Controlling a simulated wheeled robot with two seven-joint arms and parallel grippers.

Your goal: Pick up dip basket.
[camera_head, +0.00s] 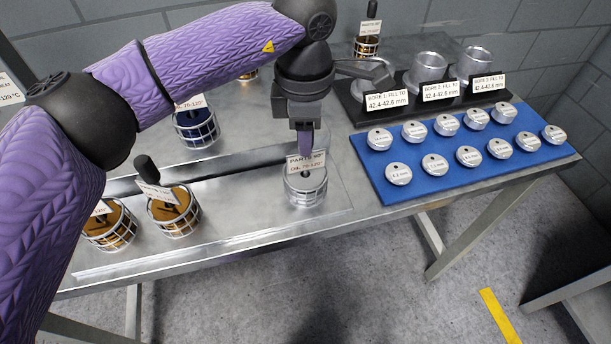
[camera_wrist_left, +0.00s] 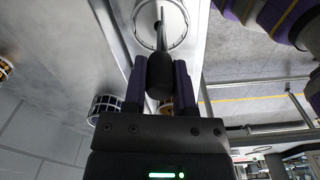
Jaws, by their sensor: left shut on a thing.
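A round wire dip basket (camera_head: 306,190) with a label reading about "PARTS 90°, OIL 70-120°" is at the front middle of the metal table, below my left gripper (camera_head: 305,148). In the left wrist view the left gripper (camera_wrist_left: 160,85) is shut on the black knob (camera_wrist_left: 160,72) of the basket's upright handle. The basket (camera_wrist_left: 160,25) shows beyond the knob, around a light round part. Whether its bottom touches the table cannot be told. My right gripper is not in view.
Similar baskets stand at the left front (camera_head: 178,218), (camera_head: 110,232) and farther back, one with a blue inside (camera_head: 196,128). A blue mat (camera_head: 400,195) with several labelled silver discs lies to the right. A black rack (camera_head: 375,112) holds metal cups behind it.

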